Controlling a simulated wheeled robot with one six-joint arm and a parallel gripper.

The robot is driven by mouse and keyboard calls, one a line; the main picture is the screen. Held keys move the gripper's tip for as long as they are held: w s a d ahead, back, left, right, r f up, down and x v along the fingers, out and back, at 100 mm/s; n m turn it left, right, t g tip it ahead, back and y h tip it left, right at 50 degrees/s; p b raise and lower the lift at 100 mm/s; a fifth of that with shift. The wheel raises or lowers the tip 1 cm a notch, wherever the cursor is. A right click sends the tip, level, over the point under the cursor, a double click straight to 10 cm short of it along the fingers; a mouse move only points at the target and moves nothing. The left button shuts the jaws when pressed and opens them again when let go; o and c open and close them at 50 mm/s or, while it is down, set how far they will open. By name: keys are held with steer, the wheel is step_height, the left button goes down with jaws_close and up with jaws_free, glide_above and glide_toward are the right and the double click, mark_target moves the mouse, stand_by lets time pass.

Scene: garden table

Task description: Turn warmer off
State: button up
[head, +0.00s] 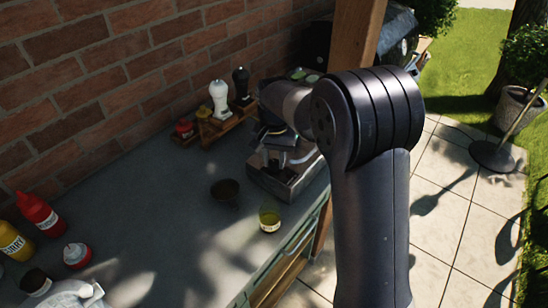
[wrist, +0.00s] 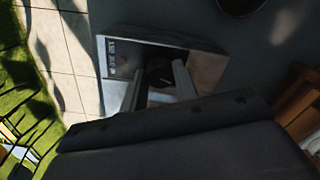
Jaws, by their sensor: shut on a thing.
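The warmer (head: 262,180) is a metal box at the right end of the grey counter, partly hidden behind my arm in the head view. In the wrist view its front panel (wrist: 120,88) shows small markings and a dark round knob (wrist: 160,72). My gripper (wrist: 163,68) is at this panel with one finger on each side of the knob, shut on it. My gripper also shows over the warmer in the head view (head: 284,156), where the knob is hidden. The knob's pointer is too dark to read.
A dark bowl (head: 225,191) and a glass of yellow-green liquid (head: 269,217) stand left of and in front of the warmer. A wooden rack (head: 222,128) with bottles is behind. Sauce bottles (head: 38,214) stand at the far left. The counter's middle is clear.

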mark_target(274, 162)
steer(key=shift+n, duration=1.7)
steer(key=o, duration=1)
steer(key=shift+c, duration=0.2)
steer(key=shift+r, duration=0.15)
step_height(274, 162, up, 11)
steer(key=shift+f+b, duration=0.2)
steer(key=shift+b, duration=0.15)
